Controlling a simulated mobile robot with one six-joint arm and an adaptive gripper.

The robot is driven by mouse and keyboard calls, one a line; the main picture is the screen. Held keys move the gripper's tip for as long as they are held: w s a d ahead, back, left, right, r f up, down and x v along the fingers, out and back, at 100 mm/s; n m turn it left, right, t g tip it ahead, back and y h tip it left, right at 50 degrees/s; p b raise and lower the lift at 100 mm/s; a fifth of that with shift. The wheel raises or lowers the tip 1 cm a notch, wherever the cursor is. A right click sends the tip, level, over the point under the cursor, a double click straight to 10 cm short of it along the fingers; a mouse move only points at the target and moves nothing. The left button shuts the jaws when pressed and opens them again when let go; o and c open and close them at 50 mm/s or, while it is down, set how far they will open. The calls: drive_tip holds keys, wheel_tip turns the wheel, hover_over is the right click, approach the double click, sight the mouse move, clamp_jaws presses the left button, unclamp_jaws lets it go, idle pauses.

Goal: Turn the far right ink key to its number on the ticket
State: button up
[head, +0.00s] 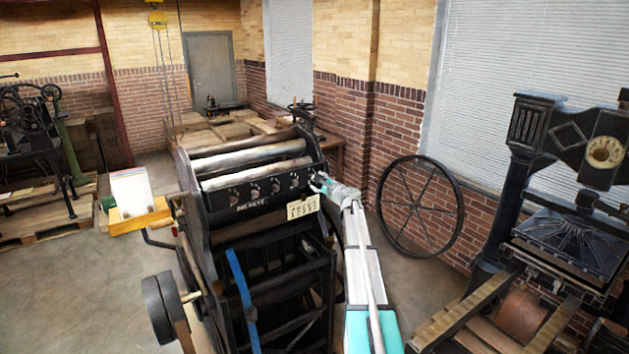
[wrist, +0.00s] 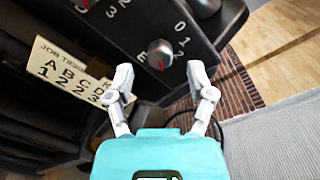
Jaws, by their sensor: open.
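The far right ink key (wrist: 160,53) is a round metal knob on the dark sloping panel of the press. In the head view my gripper (head: 319,184) is at the panel's right end.
Other ink keys (head: 254,191) line the panel to the left; one (wrist: 87,4) shows at the wrist view's top edge. Metal rollers (head: 250,160) lie behind them. A spoked wheel (head: 420,205) leans on the wall to the right, with open floor before it.

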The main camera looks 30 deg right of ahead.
drive_tip(key=shift+s+d, duration=0.1)
drive_tip(key=shift+s, duration=1.95)
drive_tip(key=s+a+f+n+g+y+b, duration=0.25)
drive_tip(key=a+f+n, duration=0.25)
drive_tip(key=a, duration=0.5)
drive_tip(key=s+a+f+n+g+y+b, duration=0.15)
drive_tip(key=s+a+f+n+g, duration=0.35)
drive_tip(key=a, duration=0.6)
drive_tip(key=s+a+f+n+g+y+b, duration=0.15)
drive_tip(key=a+f+n, duration=0.35)
drive_tip(key=a, duration=0.5)
drive_tip(key=s+a+f+n+g+h+b, duration=0.2)
drive_tip(key=s+a+f+n+g, duration=0.1)
drive_tip(key=s, duration=0.5)
drive_tip(key=s+a+f+n+g+h+b, duration=0.2)
drive_tip(key=s+a+f+n+b, duration=0.1)
drive_tip(key=s+f, duration=0.4)
drive_tip(key=s+a+f+n+g+h+b, duration=0.2)
drive_tip(key=s+a+f, duration=0.4)
drive_tip(key=s, duration=0.4)
drive_tip(key=shift+s+a+n+g, duration=0.4)
drive_tip(key=shift+n+g, duration=0.4)
drive_tip(key=shift+n, duration=0.4)
